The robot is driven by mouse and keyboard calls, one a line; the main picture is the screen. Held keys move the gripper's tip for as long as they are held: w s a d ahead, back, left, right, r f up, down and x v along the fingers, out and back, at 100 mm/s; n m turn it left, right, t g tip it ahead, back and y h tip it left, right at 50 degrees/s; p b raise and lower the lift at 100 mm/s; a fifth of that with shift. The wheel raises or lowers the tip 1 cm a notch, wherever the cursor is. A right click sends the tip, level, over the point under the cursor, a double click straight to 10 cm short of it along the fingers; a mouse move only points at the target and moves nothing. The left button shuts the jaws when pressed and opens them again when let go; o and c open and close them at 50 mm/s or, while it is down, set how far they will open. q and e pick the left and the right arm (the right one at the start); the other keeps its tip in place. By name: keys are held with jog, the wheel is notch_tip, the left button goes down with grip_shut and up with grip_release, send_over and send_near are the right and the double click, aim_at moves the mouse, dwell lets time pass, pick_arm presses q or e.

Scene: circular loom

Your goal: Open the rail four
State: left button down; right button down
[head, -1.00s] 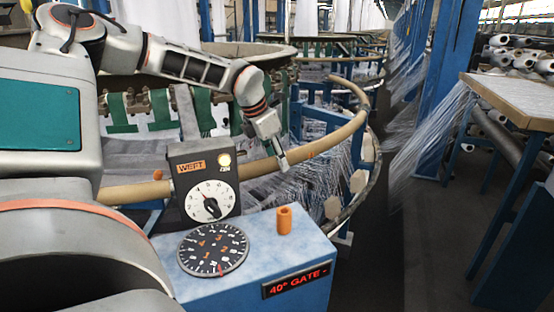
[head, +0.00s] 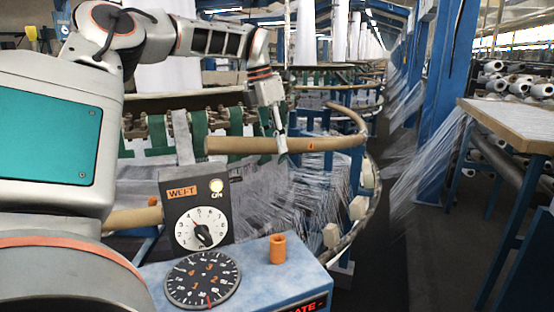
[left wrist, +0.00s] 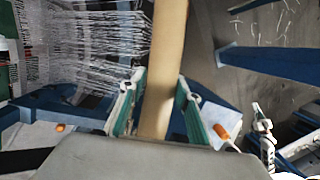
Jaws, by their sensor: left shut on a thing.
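A tan curved rail section (head: 235,145) lies across the loom's front at mid-height in the head view, with a small orange mark (head: 310,146) on it. I cannot read a number there. Its left end is free, apart from the lower tan rail piece (head: 132,218) at the left. My left gripper (head: 281,146) comes down from above and is shut on this rail section. In the left wrist view the rail (left wrist: 164,60) runs between the two green-padded fingers (left wrist: 158,108). My right gripper does not show in the head view.
A blue console (head: 262,285) in front carries a dark weft box (head: 186,236), a round dial (head: 202,280) and an orange cylinder (head: 277,248). White threads (head: 320,185) fan out below the rail. A wooden-topped table (head: 515,120) stands right, past an open aisle (head: 400,240).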

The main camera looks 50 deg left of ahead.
pick_arm(q)
jog(key=shift+w+a+r, duration=0.1)
jog(key=shift+a+r, duration=0.1)
jog(key=shift+r, duration=0.3)
jog(key=shift+w+a+r, duration=0.1)
jog(key=shift+a+r, duration=0.05)
jog(key=shift+r, duration=0.35)
jog(key=c, duration=1.5)
grip_release()
jog(key=shift+s, duration=0.1)
jog(key=shift+o, duration=0.2)
jog(key=shift+d, duration=0.15)
jog(key=v, duration=1.2)
jog(key=shift+r, duration=0.1)
